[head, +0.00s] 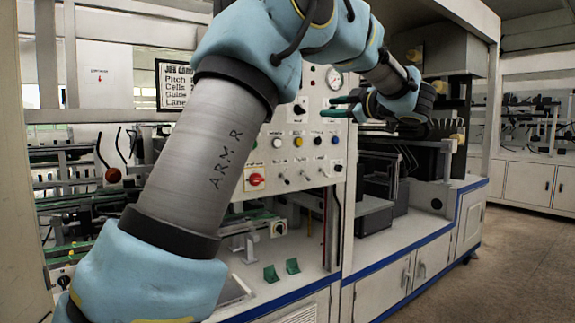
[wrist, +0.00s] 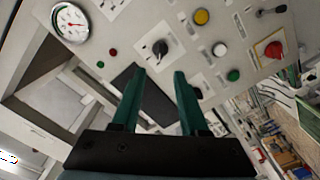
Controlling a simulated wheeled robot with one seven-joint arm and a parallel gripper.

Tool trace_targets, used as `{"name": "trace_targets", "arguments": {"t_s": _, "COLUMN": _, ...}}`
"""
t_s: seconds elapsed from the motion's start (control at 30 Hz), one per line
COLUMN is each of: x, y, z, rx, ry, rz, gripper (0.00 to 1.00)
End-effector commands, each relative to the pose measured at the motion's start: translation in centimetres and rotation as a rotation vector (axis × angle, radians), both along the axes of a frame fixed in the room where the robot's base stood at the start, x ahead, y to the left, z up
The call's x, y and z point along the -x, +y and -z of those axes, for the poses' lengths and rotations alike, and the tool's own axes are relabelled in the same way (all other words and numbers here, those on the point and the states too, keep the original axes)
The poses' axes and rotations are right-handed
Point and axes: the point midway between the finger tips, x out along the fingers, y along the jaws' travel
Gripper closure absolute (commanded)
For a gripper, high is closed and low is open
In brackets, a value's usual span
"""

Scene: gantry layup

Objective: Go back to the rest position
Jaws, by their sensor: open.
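My gripper (head: 341,106) has two green fingers and is in front of the machine's control panel (head: 290,100), at its upper right near the pressure gauge. In the wrist view my gripper (wrist: 159,75) is open, with nothing between its fingers. A black rotary knob (wrist: 160,47) shows on the panel just beyond the fingertips. The fingers appear apart from the panel, though the exact distance cannot be told. My arm covers much of the middle of the head view and hides part of the panel.
The panel carries a pressure gauge (head: 334,78), a red knob (head: 256,180) and several buttons and switches. Two small green pieces (head: 292,266) stand on the white ledge below. A dark box (head: 420,160) sits in the right bay. Open floor (head: 500,270) lies at the right.

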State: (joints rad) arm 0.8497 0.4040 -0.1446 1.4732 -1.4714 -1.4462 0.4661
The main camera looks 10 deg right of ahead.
Motion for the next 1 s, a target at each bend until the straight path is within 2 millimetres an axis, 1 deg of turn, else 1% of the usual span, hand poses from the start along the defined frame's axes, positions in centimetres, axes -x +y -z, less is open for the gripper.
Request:
{"name": "trace_targets", "arguments": {"t_s": 0.07, "x": -0.7, "y": 0.4, "z": -0.3, "rx": -0.013, "ry": -0.009, "rz": 0.019, "gripper": 0.56}}
{"name": "trace_targets", "arguments": {"t_s": 0.13, "x": -2.0, "y": 1.0, "z": -0.6, "rx": -0.042, "ry": -0.022, "rz": 0.066, "gripper": 0.56}}
{"name": "trace_targets", "arguments": {"t_s": 0.2, "x": -3.8, "y": 1.8, "z": -0.8, "rx": -0.093, "ry": -0.032, "rz": 0.146, "gripper": 0.56}}
{"name": "trace_targets", "arguments": {"t_s": 0.27, "x": -5.4, "y": 2.7, "z": -0.4, "rx": -0.149, "ry": -0.024, "rz": 0.238, "gripper": 0.56}}
{"name": "trace_targets", "arguments": {"t_s": 0.3, "x": -6.2, "y": 3.3, "z": 0.2, "rx": -0.192, "ry": -0.006, "rz": 0.305, "gripper": 0.56}}
{"name": "trace_targets", "arguments": {"t_s": 0.37, "x": -7.1, "y": 4.4, "z": 1.8, "rx": -0.255, "ry": 0.041, "rz": 0.406, "gripper": 0.56}}
{"name": "trace_targets", "arguments": {"t_s": 0.4, "x": -7.4, "y": 5.3, "z": 3.3, "rx": -0.295, "ry": 0.088, "rz": 0.472, "gripper": 0.56}}
{"name": "trace_targets", "arguments": {"t_s": 0.47, "x": -7.3, "y": 6.8, "z": 6.0, "rx": -0.350, "ry": 0.176, "rz": 0.567, "gripper": 0.56}}
{"name": "trace_targets", "arguments": {"t_s": 0.57, "x": -5.5, "y": 10.3, "z": 11.4, "rx": -0.424, "ry": 0.368, "rz": 0.707, "gripper": 0.56}}
{"name": "trace_targets", "arguments": {"t_s": 0.6, "x": -4.3, "y": 11.8, "z": 13.6, "rx": -0.444, "ry": 0.450, "rz": 0.754, "gripper": 0.56}}
{"name": "trace_targets", "arguments": {"t_s": 0.67, "x": -2.2, "y": 14.0, "z": 16.7, "rx": -0.465, "ry": 0.570, "rz": 0.812, "gripper": 0.56}}
{"name": "trace_targets", "arguments": {"t_s": 0.7, "x": -0.7, "y": 15.5, "z": 18.6, "rx": -0.475, "ry": 0.650, "rz": 0.843, "gripper": 0.56}}
{"name": "trace_targets", "arguments": {"t_s": 0.77, "x": 1.9, "y": 17.8, "z": 21.1, "rx": -0.483, "ry": 0.768, "rz": 0.883, "gripper": 0.56}}
{"name": "trace_targets", "arguments": {"t_s": 0.8, "x": 3.7, "y": 19.4, "z": 22.7, "rx": -0.484, "ry": 0.848, "rz": 0.904, "gripper": 0.56}}
{"name": "trace_targets", "arguments": {"t_s": 0.87, "x": 6.7, "y": 21.8, "z": 24.7, "rx": -0.483, "ry": 0.966, "rz": 0.933, "gripper": 0.56}}
{"name": "trace_targets", "arguments": {"t_s": 0.9, "x": 8.8, "y": 23.3, "z": 26.0, "rx": -0.479, "ry": 1.044, "rz": 0.948, "gripper": 0.56}}
{"name": "trace_targets", "arguments": {"t_s": 0.97, "x": 11.8, "y": 25.4, "z": 27.5, "rx": -0.472, "ry": 1.153, "rz": 0.967, "gripper": 0.56}}
{"name": "trace_targets", "arguments": {"t_s": 1.0, "x": 13.7, "y": 26.7, "z": 28.3, "rx": -0.467, "ry": 1.219, "rz": 0.976, "gripper": 0.56}}
